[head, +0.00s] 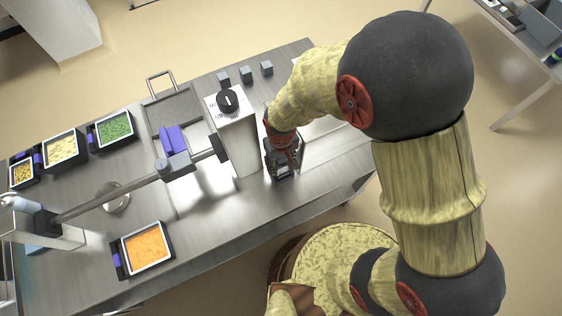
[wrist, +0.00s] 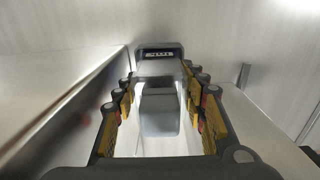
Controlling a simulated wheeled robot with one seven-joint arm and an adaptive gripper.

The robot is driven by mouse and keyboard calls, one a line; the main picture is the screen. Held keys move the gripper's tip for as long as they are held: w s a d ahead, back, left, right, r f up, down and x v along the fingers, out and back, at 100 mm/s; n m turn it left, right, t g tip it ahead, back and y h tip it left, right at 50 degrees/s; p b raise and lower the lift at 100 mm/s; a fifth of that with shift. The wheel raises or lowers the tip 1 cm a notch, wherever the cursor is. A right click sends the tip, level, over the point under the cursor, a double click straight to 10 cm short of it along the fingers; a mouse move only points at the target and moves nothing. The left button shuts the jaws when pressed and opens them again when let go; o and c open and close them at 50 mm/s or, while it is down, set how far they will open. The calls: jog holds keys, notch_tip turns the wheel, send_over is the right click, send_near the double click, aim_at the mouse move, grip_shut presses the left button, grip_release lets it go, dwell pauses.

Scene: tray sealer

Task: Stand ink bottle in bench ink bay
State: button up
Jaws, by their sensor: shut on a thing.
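My gripper (head: 283,165) points down over the right part of the steel bench, just right of the white dial box. In the wrist view my gripper (wrist: 160,88) has its yellow-padded fingers on either side of a grey, blocky thing with a dark labelled end, which I take to be the ink bottle (wrist: 160,115). It is shut on this thing. In the head view the fingers and wrist largely hide it. I cannot tell whether its base touches the bench. I cannot make out the ink bay clearly in either view.
The white box with a black dial (head: 232,125) stands close left of my gripper. Small grey blocks (head: 245,75) stand behind it. A sealing arm (head: 110,195) and food trays, one orange (head: 147,247), are further left. The bench front right (head: 325,165) looks clear.

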jog(key=o, duration=1.6)
jog(key=shift+c, duration=0.2)
jog(key=shift+c, duration=0.8)
jog(key=shift+o, duration=0.4)
jog(key=shift+r, duration=0.1)
jog(key=shift+r+p, duration=3.2)
jog(key=shift+r, duration=0.8)
jog(key=shift+f, duration=0.1)
